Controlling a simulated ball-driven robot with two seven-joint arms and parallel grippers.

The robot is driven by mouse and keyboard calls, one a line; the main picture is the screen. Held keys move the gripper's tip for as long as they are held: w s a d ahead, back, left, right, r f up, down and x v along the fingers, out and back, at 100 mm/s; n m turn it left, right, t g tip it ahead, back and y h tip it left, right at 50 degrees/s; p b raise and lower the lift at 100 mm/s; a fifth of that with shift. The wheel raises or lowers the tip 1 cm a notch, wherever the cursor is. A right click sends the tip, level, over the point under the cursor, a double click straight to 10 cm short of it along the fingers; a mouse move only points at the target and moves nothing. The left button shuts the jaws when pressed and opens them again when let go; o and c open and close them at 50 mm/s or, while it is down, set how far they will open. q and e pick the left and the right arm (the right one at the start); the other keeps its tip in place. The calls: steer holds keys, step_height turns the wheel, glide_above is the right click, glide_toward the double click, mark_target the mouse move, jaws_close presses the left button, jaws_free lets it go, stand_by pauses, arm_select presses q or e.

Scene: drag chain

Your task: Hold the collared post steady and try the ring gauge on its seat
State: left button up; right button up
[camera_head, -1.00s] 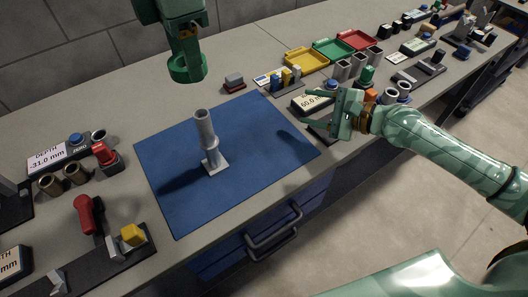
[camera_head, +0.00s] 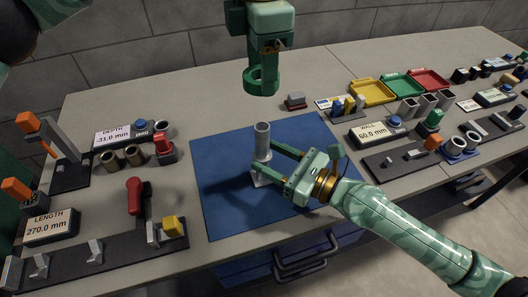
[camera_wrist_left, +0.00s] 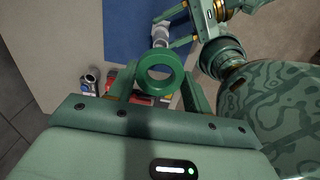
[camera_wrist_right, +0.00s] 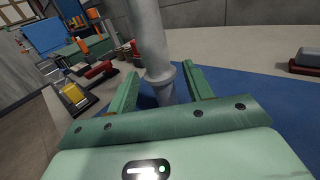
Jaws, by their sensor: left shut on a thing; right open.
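The grey collared post (camera_head: 262,136) stands upright on its base on the blue mat. Its collar shows in the right wrist view (camera_wrist_right: 159,76). My right gripper (camera_head: 266,162) is open, with its fingers on either side of the post near the collar; contact cannot be made out. My left gripper (camera_head: 262,68) is shut on the green ring gauge (camera_head: 262,91) and holds it in the air above the post, apart from it. In the left wrist view the ring (camera_wrist_left: 160,90) shows with an empty hole, and the post (camera_wrist_left: 161,34) appears beyond it.
The blue mat (camera_head: 222,200) is clear around the post. A red-handled device (camera_head: 134,195) and a depth readout (camera_head: 117,134) stand left. A wall readout (camera_head: 377,133), grey tubes and colored trays (camera_head: 372,91) stand right. A small grey-topped block (camera_head: 295,101) sits behind the mat.

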steer(key=shift+x, duration=1.4)
steer(key=c, duration=0.9)
arm_select(q)
steer(key=shift+f, duration=1.55)
